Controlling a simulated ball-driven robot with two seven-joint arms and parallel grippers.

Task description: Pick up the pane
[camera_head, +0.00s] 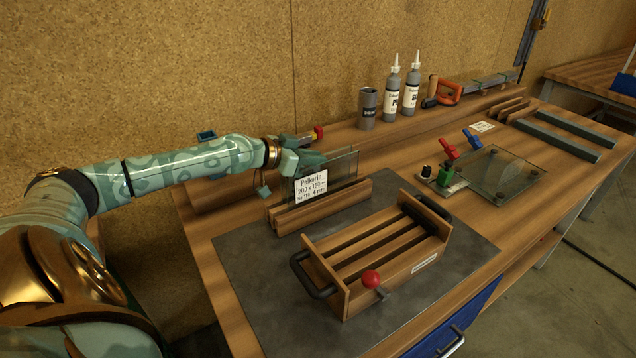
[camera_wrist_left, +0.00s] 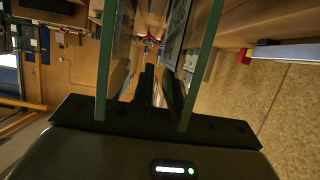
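Clear glass panes (camera_head: 345,166) stand upright in a slotted wooden rack (camera_head: 325,208) at the back left of the bench, with a white label (camera_head: 311,186) in front; their exact number is hard to tell. My left gripper (camera_head: 312,160) is at the left end of the panes, near their upper part. In the left wrist view its two thin green fingers (camera_wrist_left: 160,40) are wide apart. I cannot tell whether a pane stands between them or touches them. My right gripper is not in view.
A slatted wooden carrier (camera_head: 385,250) with black handles and a red knob (camera_head: 371,279) stands on the dark mat (camera_head: 262,285). Right of it lie a glass plate (camera_head: 521,172) and red and blue toggle clamps (camera_head: 448,150). Bottles (camera_head: 411,92) and a grey cup (camera_head: 367,108) line the back.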

